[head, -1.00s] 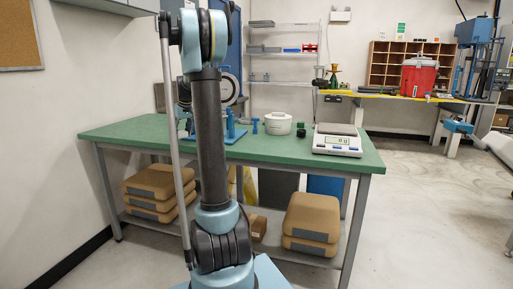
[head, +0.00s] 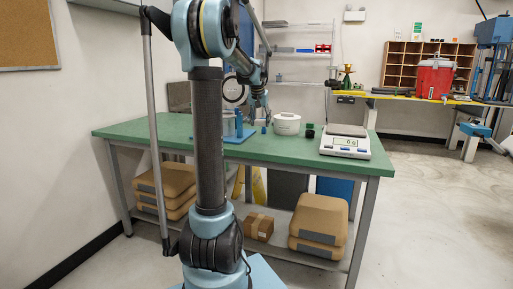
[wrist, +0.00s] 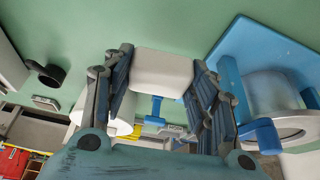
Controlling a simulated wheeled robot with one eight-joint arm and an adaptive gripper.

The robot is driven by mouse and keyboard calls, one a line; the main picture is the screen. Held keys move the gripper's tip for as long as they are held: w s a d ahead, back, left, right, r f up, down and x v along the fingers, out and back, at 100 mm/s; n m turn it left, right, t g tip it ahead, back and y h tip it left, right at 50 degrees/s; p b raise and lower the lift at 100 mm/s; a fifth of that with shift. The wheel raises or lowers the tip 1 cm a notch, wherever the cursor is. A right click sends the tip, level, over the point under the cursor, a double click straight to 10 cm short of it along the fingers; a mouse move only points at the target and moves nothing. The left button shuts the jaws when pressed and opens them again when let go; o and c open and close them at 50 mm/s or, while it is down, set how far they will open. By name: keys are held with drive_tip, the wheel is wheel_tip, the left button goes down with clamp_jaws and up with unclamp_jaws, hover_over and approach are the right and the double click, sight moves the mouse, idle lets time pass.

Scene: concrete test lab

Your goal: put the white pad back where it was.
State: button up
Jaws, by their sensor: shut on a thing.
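The white pad (wrist: 163,72) is a rounded white block between my gripper's two fingers in the wrist view. My gripper (wrist: 160,82) is shut on it, with a finger at each side. In the head view my gripper (head: 262,118) hangs low over the green table, between a blue-based fixture (head: 235,132) and a white lidded pot (head: 286,124). I cannot make out the pad in the head view. I cannot tell whether the pad touches the tabletop.
The fixture's blue plate and metal cylinder (wrist: 270,92) are close at the right in the wrist view. A small dark cup (head: 310,131) and a scale (head: 345,146) stand right of the pot. The green table's front (head: 270,150) is clear.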

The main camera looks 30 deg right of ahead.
sight(264, 144)
drive_tip(key=shift+s+d+r+m, duration=0.15)
drive_tip(key=shift+s+d+m, duration=0.25)
drive_tip(key=shift+d, duration=0.2)
drive_tip(key=shift+s+d, duration=0.1)
drive_tip(key=shift+d, duration=0.05)
wheel_tip(264, 144, down, 10)
drive_tip(key=shift+r, duration=0.15)
drive_tip(key=shift+s+f, duration=0.15)
drive_tip(key=shift+f, duration=0.2)
drive_tip(key=o, duration=1.1)
drive_tip(key=shift+f+g, duration=0.25)
drive_tip(key=shift+g, duration=0.05)
drive_tip(key=shift+r, duration=0.1)
